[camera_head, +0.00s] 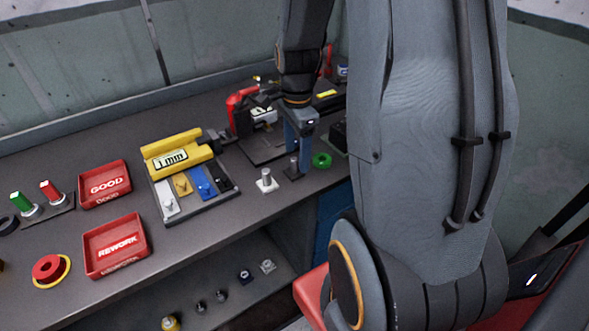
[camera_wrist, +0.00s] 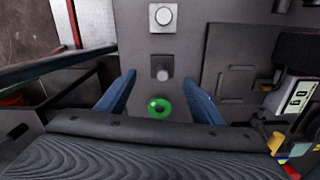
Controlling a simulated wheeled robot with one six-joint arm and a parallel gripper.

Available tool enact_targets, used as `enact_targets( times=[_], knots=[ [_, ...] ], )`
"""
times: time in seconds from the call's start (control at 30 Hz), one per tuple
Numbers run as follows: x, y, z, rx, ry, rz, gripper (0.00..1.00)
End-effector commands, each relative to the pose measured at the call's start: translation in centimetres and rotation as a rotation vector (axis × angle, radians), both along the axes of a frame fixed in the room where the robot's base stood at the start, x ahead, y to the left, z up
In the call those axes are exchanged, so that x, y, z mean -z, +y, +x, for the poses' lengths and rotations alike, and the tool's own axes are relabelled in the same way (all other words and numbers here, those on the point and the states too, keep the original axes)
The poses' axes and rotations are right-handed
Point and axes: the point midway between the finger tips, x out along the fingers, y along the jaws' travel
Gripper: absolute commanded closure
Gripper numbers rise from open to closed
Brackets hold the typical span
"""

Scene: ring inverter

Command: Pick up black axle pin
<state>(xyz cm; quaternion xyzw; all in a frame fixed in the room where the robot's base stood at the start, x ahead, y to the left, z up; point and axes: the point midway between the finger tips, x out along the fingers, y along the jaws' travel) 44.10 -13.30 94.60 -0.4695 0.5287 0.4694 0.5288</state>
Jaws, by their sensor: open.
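A small upright pin on a dark square base, which looks like the black axle pin (camera_head: 293,172), stands on the dark bench in the head view. It also shows in the wrist view (camera_wrist: 161,74), with a grey top. My gripper (camera_head: 301,160) is open above the bench beside this pin. In the wrist view its blue fingers (camera_wrist: 160,80) are spread wide, with the dark-based pin in line with the gap between them. Nothing is held. A green ring (camera_head: 321,160) lies close by; in the wrist view it lies between the fingers (camera_wrist: 158,107).
A pale pin on a white base (camera_head: 266,187) stands to the left. A yellow gauge (camera_head: 178,150) with colored blocks, a GOOD tray (camera_head: 105,197) and a REWORK tray (camera_head: 116,262) lie further left. A red device (camera_head: 240,103) stands behind. A lower shelf holds several small parts.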

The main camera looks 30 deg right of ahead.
Motion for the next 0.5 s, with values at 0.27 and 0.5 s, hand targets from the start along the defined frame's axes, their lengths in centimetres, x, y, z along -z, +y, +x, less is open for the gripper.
enact_targets(
  times=[0.27, 0.5],
  knots=[
    [3.0, 0.6, 0.3, -0.001, 0.004, 0.001, 0.39],
    [4.6, 0.6, 0.3, -0.001, 0.001, 0.0, 0.39]
  ],
)
